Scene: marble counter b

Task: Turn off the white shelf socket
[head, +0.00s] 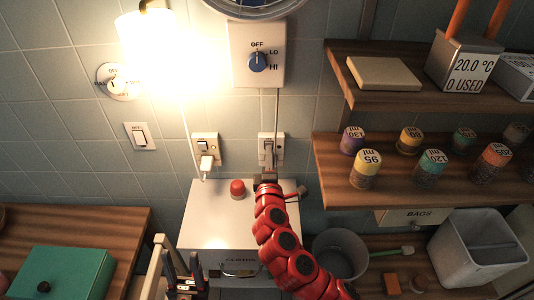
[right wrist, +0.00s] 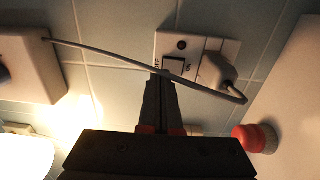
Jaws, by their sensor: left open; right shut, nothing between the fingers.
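A white wall socket (head: 271,142) with a rocker switch and a plugged-in cord is on the tiled wall, left of the shelves. In the right wrist view the socket (right wrist: 179,49) has a rocker switch (right wrist: 174,66) between OFF and ON marks, with a white plug (right wrist: 215,71) beside it. I cannot tell the rocker's position. My right gripper (head: 267,179) is shut and empty, its tips at the socket's lower edge; in the wrist view the tips (right wrist: 161,78) overlap the switch area, contact unclear. My left gripper (head: 186,282) is open, low in front of the white box.
A second socket (head: 205,146) with a plug is to the left, and a wall switch (head: 140,136) further left. A fan dial box (head: 257,54) is above. A red button (head: 237,188) tops the white box (head: 212,211). Shelves with jars (head: 366,169) stand right.

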